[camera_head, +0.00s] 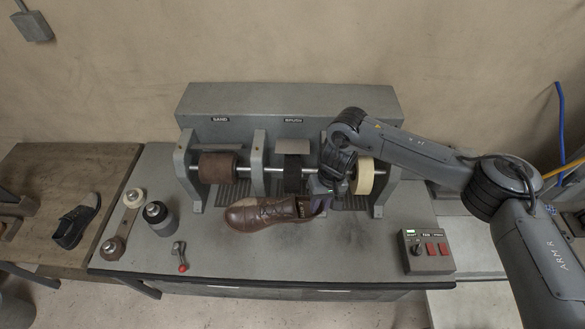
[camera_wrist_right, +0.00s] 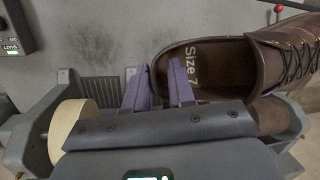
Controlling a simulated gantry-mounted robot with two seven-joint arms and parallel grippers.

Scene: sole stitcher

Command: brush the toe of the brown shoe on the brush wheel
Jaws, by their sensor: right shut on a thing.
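The brown shoe (camera_head: 247,215) lies in front of the machine, its toe to the left and its heel to the right. My right gripper (camera_head: 320,200) is at the heel end. In the right wrist view its purple fingers (camera_wrist_right: 160,90) are shut on the heel wall of the brown shoe (camera_wrist_right: 213,68), whose insole reads "Size 7". The black brush wheel (camera_head: 292,174) sits on the shaft under the BRUSH label, behind the shoe and apart from its toe. In the head view my right gripper hides part of the shaft. My left gripper is out of view.
A brown sanding wheel (camera_head: 217,165) and a cream wheel (camera_head: 364,176) share the shaft, between grey brackets. A control box (camera_head: 425,251) stands at right. A red-knobbed lever (camera_head: 180,257), a dark canister (camera_head: 158,216) and a black shoe (camera_head: 76,222) are at left. The front middle bench is clear.

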